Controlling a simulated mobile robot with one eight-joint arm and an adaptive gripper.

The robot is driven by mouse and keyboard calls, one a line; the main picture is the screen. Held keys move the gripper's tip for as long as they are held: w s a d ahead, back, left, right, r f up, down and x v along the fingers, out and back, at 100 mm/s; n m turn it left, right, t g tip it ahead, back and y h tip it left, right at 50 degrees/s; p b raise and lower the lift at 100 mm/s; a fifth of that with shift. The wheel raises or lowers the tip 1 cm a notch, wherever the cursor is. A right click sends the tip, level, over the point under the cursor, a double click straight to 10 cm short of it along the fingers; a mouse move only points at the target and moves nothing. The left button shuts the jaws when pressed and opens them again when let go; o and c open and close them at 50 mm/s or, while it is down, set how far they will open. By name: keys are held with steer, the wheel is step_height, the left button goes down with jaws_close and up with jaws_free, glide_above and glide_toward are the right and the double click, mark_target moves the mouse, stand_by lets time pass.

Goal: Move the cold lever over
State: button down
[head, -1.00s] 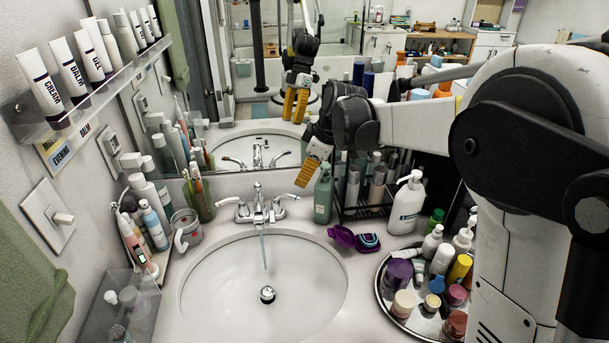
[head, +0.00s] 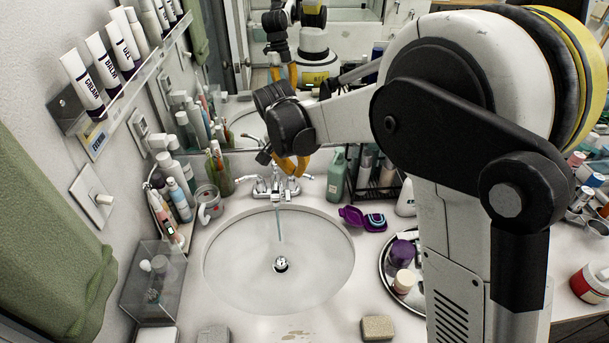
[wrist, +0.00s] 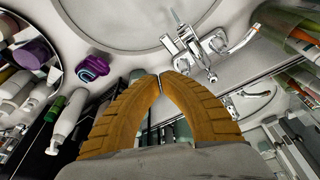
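The chrome faucet (head: 275,187) stands behind the sink, and a thin stream of water (head: 279,225) runs from its spout. Its right-hand lever (head: 304,177) points out to the right; I see no label marking it cold. The left-hand lever (head: 248,179) points left. My gripper (head: 290,168) hangs just behind and above the right-hand lever; I cannot tell whether they touch. In the wrist view the orange fingers (wrist: 161,78) meet at their tips with nothing between them.
The white sink (head: 225,265) is in front. A green bottle (head: 336,175) stands close right of my gripper, with a purple case (head: 362,218) in front. A mug (head: 208,203) and bottles stand left. The mirror (head: 215,65) is close behind.

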steer(key=w+d+f+b, duration=0.3)
steer(key=w+f, duration=0.3)
steer(key=f, duration=0.4)
steer(key=shift+f+b, duration=0.2)
steer(key=shift+b, duration=0.15)
steer(key=shift+d, duration=0.15)
steer(key=shift+w+d+f, duration=0.1)
steer(key=shift+w+d, duration=0.4)
steer(key=shift+w, duration=0.1)
